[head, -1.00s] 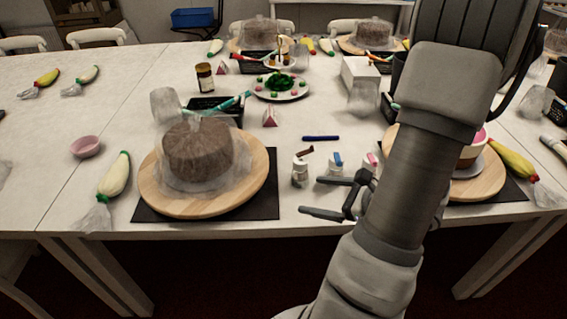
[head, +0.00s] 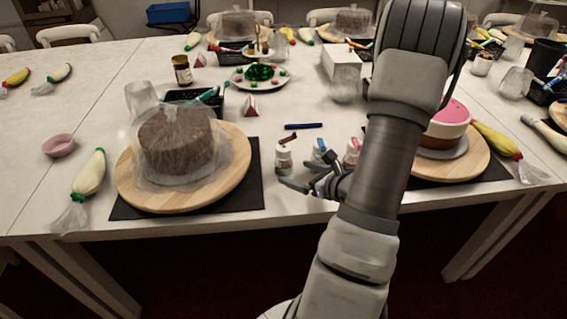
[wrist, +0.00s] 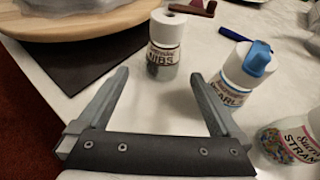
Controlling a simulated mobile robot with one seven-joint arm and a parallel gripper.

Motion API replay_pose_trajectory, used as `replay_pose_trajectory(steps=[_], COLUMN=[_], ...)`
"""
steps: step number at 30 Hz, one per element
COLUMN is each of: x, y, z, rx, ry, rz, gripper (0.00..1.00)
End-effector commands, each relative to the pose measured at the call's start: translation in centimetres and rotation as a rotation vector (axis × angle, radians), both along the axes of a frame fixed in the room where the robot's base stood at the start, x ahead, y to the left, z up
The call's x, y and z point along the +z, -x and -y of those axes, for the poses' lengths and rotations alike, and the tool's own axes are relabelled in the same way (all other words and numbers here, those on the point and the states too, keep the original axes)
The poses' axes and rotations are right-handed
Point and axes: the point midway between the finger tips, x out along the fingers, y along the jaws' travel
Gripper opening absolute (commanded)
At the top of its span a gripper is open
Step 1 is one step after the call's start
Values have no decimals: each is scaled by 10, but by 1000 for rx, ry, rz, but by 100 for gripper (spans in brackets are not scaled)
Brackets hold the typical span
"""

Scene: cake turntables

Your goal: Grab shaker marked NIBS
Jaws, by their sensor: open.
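The shaker marked NIBS (wrist: 164,48) is a small clear jar with a white cap and dark contents. It stands upright in the wrist view, just beyond and between my fingertips. In the head view the NIBS shaker (head: 283,158) is the leftmost of three small shakers near the table's front edge. My gripper (wrist: 160,80) is open and empty, its two fingers pointing toward the jar without closing on it. In the head view my gripper (head: 308,185) is low over the table in front of the shakers, partly hidden by my arm.
A blue-topped shaker (wrist: 246,70) stands right of NIBS, close to my right finger. A third shaker (wrist: 293,143) marked STRAN is at the lower right. A wooden turntable (head: 130,185) with a covered cake is left on a black mat (head: 255,190). A blue pen (head: 303,126) lies behind.

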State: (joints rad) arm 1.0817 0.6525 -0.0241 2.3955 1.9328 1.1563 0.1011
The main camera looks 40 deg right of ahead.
Motion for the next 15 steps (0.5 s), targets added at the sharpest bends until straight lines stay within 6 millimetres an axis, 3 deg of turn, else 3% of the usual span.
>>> replay_pose_trajectory(steps=[15], x=[-23], y=[-50], z=[0], rx=[2], ry=[0], rz=[1], gripper=[100])
